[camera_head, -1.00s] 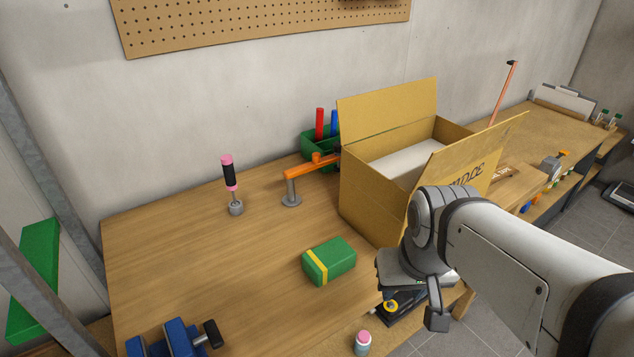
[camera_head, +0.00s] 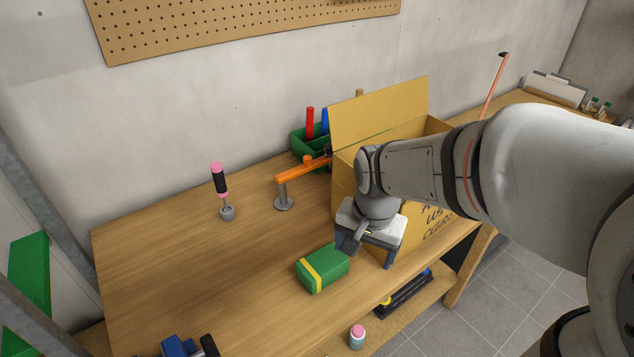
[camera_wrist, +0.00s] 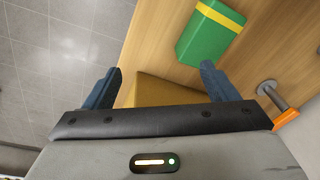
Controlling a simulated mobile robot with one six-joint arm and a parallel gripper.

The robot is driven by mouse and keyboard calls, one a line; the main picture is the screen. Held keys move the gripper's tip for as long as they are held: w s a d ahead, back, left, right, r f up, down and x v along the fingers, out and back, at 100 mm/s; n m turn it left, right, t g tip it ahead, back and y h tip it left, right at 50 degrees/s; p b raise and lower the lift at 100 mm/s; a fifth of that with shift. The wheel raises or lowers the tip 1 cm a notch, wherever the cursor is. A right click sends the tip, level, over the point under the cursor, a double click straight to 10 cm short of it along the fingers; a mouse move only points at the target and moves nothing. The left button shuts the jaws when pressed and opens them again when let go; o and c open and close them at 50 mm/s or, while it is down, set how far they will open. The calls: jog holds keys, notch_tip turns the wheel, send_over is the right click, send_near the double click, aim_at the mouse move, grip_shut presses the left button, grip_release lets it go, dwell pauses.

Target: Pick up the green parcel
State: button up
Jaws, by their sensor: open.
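The green parcel (camera_head: 323,270) lies on the wooden workbench (camera_head: 180,265), near its front edge. It is a green block with a yellow band near its left end. My gripper (camera_head: 371,256) is open and empty, just right of the parcel and a little above it in the head view. In the wrist view the parcel (camera_wrist: 208,36) shows beyond the right fingertip, outside the space between the fingers (camera_wrist: 162,78). The gripper's near parts hide some of the bench and box behind it.
An open cardboard box (camera_head: 380,112) stands behind my gripper. An orange-armed clamp (camera_head: 283,194), a pink-and-black screwdriver (camera_head: 221,190) and a green bin (camera_head: 308,150) stand farther back. A blue vise (camera_head: 185,347) is at the front left. The bench left of the parcel is clear.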

aim_at(323, 261)
jog(key=shift+o, duration=0.5)
jog(key=w+a+f+m+p, duration=0.1)
jog(key=a, duration=0.1)
jog(key=w+a+f+m+g+p, duration=0.1)
jog(key=w+a+m, duration=0.1)
jog(key=w+a+f+m+p, duration=0.1)
jog(key=w+a+m, duration=0.1)
jog(key=a, duration=0.1)
jog(key=shift+w, duration=0.1)
jog(key=shift+a+f+m, duration=0.15)
jog(key=shift+f+m, duration=0.1)
jog(key=shift+m, duration=0.05)
jog(key=shift+f+p, duration=1.05)
jog(key=shift+f, duration=2.85)
jog(key=shift+c, duration=0.2)
jog(key=c, duration=1.2)
jog(key=shift+o, duration=0.2)
jog(key=shift+r, duration=0.15)
